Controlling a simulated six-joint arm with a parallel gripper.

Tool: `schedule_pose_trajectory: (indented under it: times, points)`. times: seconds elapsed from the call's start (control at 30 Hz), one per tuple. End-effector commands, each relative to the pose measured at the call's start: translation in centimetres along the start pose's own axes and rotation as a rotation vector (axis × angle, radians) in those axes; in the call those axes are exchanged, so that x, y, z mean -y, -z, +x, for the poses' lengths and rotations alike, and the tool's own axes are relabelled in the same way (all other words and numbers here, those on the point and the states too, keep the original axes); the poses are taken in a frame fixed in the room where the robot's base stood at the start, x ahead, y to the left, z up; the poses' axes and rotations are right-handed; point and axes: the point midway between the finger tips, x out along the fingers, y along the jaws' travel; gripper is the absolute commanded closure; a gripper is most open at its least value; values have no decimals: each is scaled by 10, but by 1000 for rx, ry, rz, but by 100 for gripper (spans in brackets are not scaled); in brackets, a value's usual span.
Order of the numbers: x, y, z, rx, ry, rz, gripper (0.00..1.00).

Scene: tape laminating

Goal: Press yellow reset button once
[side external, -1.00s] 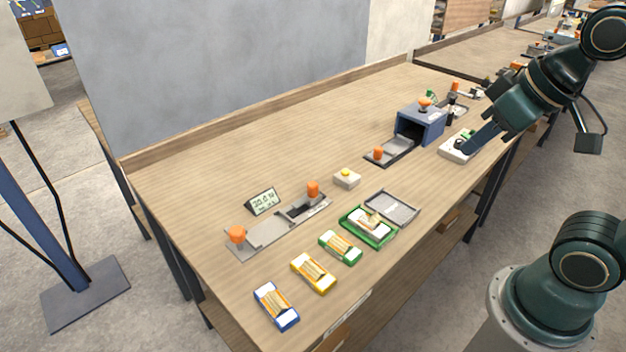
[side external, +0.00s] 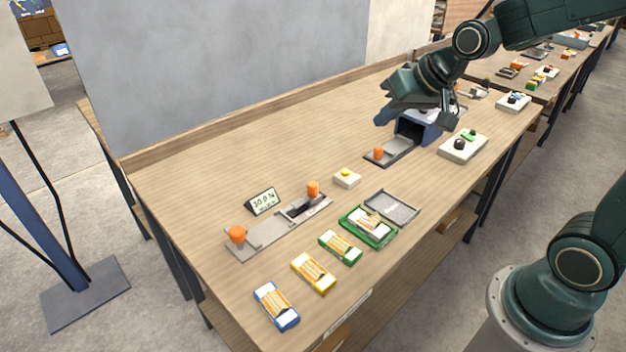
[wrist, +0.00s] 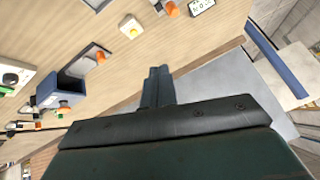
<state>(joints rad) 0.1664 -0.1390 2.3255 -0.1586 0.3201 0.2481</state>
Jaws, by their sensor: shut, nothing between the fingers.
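The yellow reset button (side external: 345,173) sits on a small pale square box (side external: 347,180) near the middle of the bench. The button also shows in the wrist view (wrist: 133,31), near the top. My gripper (side external: 379,121) is in the air above the bench, in front of the blue box device and up and to the right of the button in the side view. In the wrist view my gripper (wrist: 158,78) has its fingers together with nothing between them. It is clear of the button.
The blue box device (side external: 421,130) has a grey tray with an orange knob (side external: 378,153) before it. A fixture with orange knobs (side external: 262,235) and a display (side external: 263,201) stand left of the button. Green (side external: 340,246), yellow and blue packs lie along the front edge.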

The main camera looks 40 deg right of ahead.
Motion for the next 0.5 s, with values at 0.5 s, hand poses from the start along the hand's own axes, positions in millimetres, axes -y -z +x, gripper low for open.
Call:
schedule_pose_trajectory:
  times: [0.5]
  points:
    - [-23, 40, 91, -67, 55, 219, 100]
